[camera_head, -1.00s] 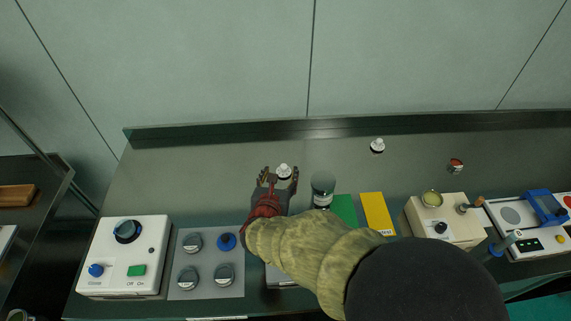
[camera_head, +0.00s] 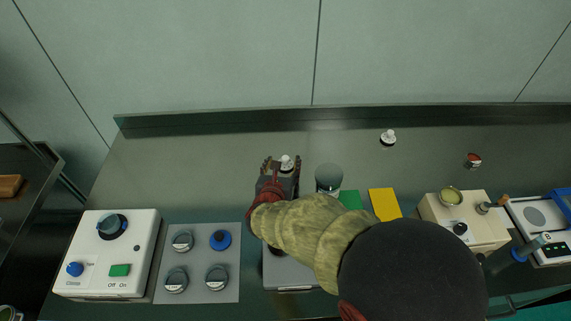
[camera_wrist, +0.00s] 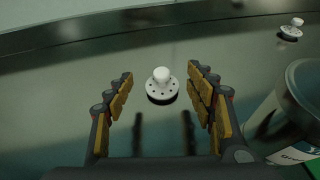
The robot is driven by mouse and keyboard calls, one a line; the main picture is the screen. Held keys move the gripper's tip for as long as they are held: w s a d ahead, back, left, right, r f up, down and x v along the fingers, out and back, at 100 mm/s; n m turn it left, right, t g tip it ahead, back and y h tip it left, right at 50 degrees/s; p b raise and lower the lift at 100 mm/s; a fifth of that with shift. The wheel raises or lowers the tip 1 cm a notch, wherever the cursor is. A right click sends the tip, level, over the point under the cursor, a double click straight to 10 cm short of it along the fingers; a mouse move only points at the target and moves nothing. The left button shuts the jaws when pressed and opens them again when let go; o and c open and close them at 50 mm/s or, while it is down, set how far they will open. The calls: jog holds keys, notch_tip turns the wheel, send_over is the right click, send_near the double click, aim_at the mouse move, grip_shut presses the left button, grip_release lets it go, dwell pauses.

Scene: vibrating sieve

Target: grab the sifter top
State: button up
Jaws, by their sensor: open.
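A small white knob-shaped piece (camera_head: 287,162) with a round, holed base stands upright on the steel bench. I cannot tell for certain whether it is the sifter top. In the wrist view the same white piece (camera_wrist: 161,84) appears between and beyond my fingertips. My gripper (camera_head: 281,164) is open and empty, its fingers spread to either side of that piece with gaps on both sides; the fingers (camera_wrist: 160,76) show yellow pads. A similar white piece (camera_head: 388,138) stands farther right, also at the wrist view's upper right (camera_wrist: 292,29).
A dark-lidded jar (camera_head: 328,178) stands close right of my gripper. Green (camera_head: 350,199) and yellow (camera_head: 385,204) blocks lie nearby. A white control box (camera_head: 115,252) and a grey plate with round pieces (camera_head: 199,262) are at left. The back of the bench is mostly clear.

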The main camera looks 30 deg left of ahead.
aim_at(285, 159)
jog(key=b+x, duration=0.1)
jog(key=x, duration=0.2)
jog(key=shift+w+f+b, duration=0.3)
jog(key=shift+w, duration=0.05)
jog(key=shift+w+a+f, duration=0.1)
jog(key=shift+w, duration=0.35)
jog(key=shift+c, duration=0.7)
jog(key=c, duration=1.1)
jog(key=shift+c, duration=0.2)
